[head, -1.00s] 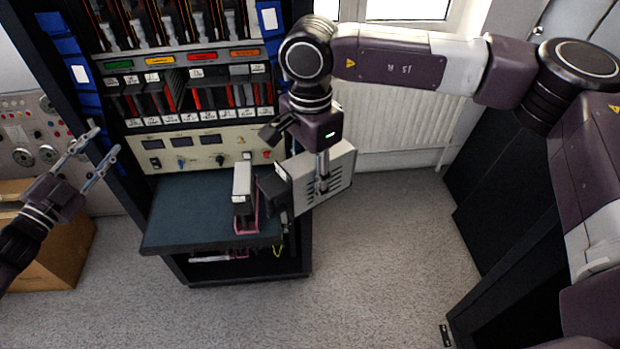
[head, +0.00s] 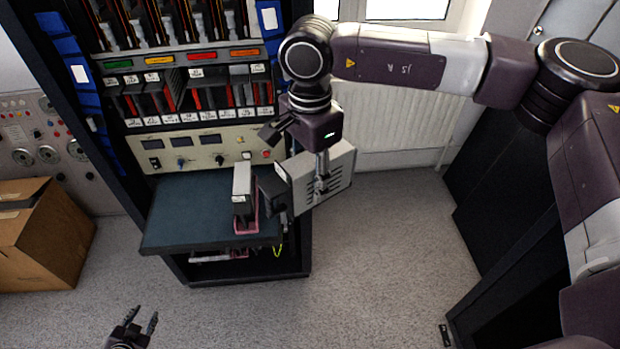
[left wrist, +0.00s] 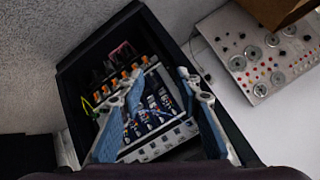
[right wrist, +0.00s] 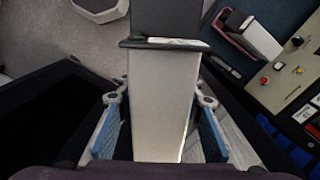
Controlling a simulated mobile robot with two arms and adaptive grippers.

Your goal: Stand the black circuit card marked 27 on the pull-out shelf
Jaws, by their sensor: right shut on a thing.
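My right gripper (head: 322,182) is shut on a light grey slotted module (head: 339,178) with a dark end, held just right of the pull-out shelf (head: 185,212). In the right wrist view the grey body (right wrist: 163,105) fills the space between the fingers. A second module (head: 242,180), pale on top with a black front and pink handle, stands near the shelf's right edge. My left gripper (head: 141,320) is open and empty low in the head view; its spread fingers (left wrist: 165,90) show in the left wrist view. Black cards (head: 170,92) stand in the rack; I cannot make out a 27.
A control panel (head: 206,147) with knobs sits above the shelf. A cardboard box (head: 45,240) is at the left, below another instrument panel (head: 35,130). A radiator (head: 400,122) stands behind my right arm. The shelf's left part is bare.

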